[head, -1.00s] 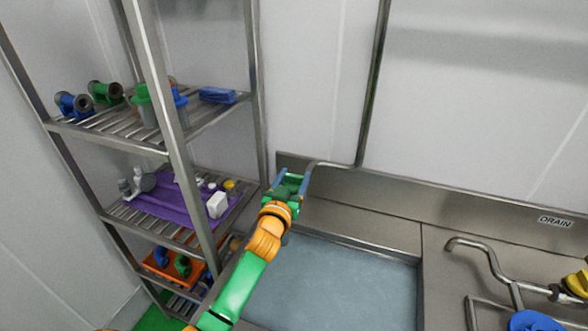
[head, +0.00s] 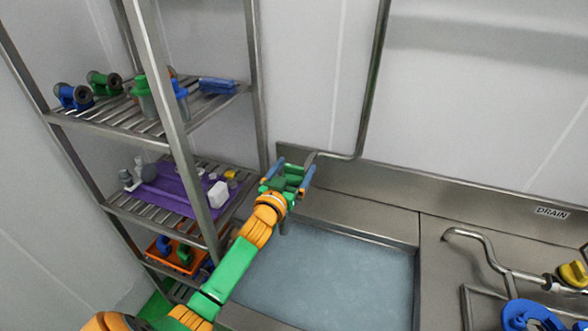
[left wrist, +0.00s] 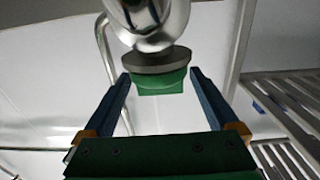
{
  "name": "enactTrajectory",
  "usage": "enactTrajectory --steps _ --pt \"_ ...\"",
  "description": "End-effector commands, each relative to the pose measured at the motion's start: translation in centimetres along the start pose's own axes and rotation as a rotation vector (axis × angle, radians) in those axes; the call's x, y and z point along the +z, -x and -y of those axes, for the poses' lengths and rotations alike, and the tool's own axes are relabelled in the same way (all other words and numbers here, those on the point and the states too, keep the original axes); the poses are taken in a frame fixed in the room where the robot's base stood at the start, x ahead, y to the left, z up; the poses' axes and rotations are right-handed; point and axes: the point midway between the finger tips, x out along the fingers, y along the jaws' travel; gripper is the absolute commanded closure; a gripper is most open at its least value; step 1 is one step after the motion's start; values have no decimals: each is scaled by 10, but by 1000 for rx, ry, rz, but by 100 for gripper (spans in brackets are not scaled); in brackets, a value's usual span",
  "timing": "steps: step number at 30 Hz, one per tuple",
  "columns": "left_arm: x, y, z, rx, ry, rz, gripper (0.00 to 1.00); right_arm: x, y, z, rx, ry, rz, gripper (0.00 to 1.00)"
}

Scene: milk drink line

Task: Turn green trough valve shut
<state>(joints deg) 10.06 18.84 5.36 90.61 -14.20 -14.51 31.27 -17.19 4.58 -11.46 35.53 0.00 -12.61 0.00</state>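The green trough valve shows in the left wrist view as a green handle (left wrist: 160,82) under a grey metal collar on a shiny pipe fitting. My left gripper (left wrist: 160,76) is open, with one blue finger at each side of the handle. A narrow gap shows on both sides, so it does not look gripped. In the head view, my left gripper (head: 290,172) is at the end of the wall pipe (head: 368,110), above the back left corner of the trough (head: 400,245). There the green gripper body makes the handle hard to pick out. My right gripper is out of view.
A metal shelf rack (head: 170,110) with fittings, containers and a purple mat (head: 165,195) stands close left of my arm. Right of the trough, the counter carries a bent pipe (head: 488,250), a yellow handle (head: 572,274) and a blue wheel (head: 530,315). A DRAIN label (head: 552,212) is behind.

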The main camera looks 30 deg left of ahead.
Motion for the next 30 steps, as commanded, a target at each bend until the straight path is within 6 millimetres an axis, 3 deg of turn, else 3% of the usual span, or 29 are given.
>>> enactTrajectory --steps 7,19,30 --pt "1 6 0 1 0 -1 6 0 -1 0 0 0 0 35" --pt "2 67 0 1 1 0 6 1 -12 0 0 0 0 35" --pt "0 71 0 0 0 0 6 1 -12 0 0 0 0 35"
